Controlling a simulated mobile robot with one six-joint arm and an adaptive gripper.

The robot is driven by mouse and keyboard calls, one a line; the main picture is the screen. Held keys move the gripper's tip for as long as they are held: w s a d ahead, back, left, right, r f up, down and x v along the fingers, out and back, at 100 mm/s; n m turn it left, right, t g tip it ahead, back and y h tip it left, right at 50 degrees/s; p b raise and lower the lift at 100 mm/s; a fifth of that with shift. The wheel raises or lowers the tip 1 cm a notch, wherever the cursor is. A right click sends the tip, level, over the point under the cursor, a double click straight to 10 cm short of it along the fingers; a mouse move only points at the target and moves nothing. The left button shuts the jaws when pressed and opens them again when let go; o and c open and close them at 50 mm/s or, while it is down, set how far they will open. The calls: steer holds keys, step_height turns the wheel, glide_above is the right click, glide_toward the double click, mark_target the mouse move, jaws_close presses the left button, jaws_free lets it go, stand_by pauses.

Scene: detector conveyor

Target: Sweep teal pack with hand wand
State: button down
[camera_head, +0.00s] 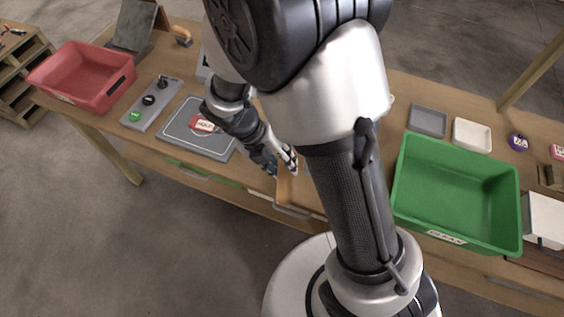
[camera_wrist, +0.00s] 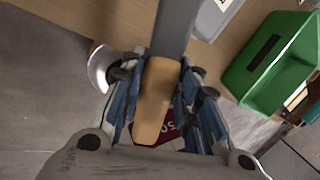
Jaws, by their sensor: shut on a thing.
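My gripper (camera_wrist: 155,85) is shut on a tool with a tan handle (camera_wrist: 153,105) and a long grey body (camera_wrist: 177,22), probably the hand wand. Its blue-padded fingers lie on both sides of the handle in the wrist view. In the head view my gripper (camera_head: 282,163) is near the table's front edge, right of a grey mat (camera_head: 185,142); the tool is not clear there. I cannot make out a teal pack in either view. A red labelled item (camera_head: 203,124) is on the mat.
A green bin (camera_head: 445,239) stands at the right and a red bin (camera_head: 108,97) at the left. A button panel (camera_head: 151,102) lies between the red bin and mat. Small trays (camera_head: 428,121) sit behind the green bin. My arm hides the table's middle.

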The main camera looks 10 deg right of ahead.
steer(key=shift+n+t, duration=0.5)
steer(key=shift+n, duration=0.5)
step_height(320, 180, down, 5)
steer(key=b, duration=0.6)
steer(key=shift+f, duration=0.2)
steer(key=shift+a+f+b, duration=0.1)
steer(key=shift+a+b, duration=0.05)
steer(key=shift+b, duration=0.15)
steer(key=shift+w+a+b, duration=0.2)
steer(key=shift+a+b, duration=0.45)
steer(key=shift+a, duration=1.05)
steer(key=shift+a+p, duration=0.3)
steer(key=shift+p, duration=0.2)
steer(key=shift+d+p, duration=0.4)
steer(key=shift+p, duration=0.95)
stand_by(0.8)
